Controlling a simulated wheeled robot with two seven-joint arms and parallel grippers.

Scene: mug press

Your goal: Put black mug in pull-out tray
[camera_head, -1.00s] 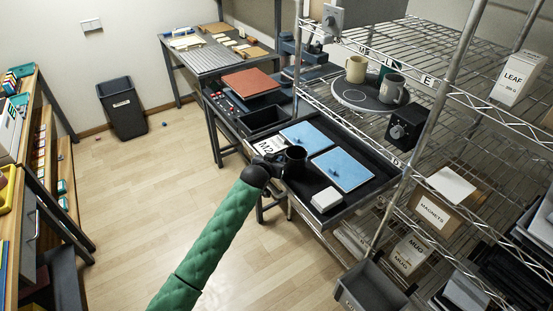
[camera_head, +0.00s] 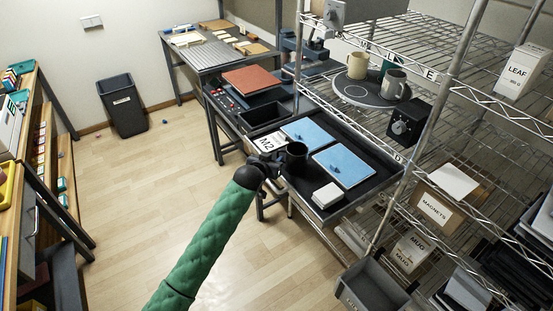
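My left gripper (camera_head: 279,163), at the end of my green-sleeved arm, is at the left side of the mug. Its dark fingers blend with the mug, so I cannot tell whether they are shut on it or apart. My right gripper is out of view.
Blue pads (camera_head: 344,167) and a white block (camera_head: 327,195) lie in the tray. A grey bin (camera_head: 372,290) stands below.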

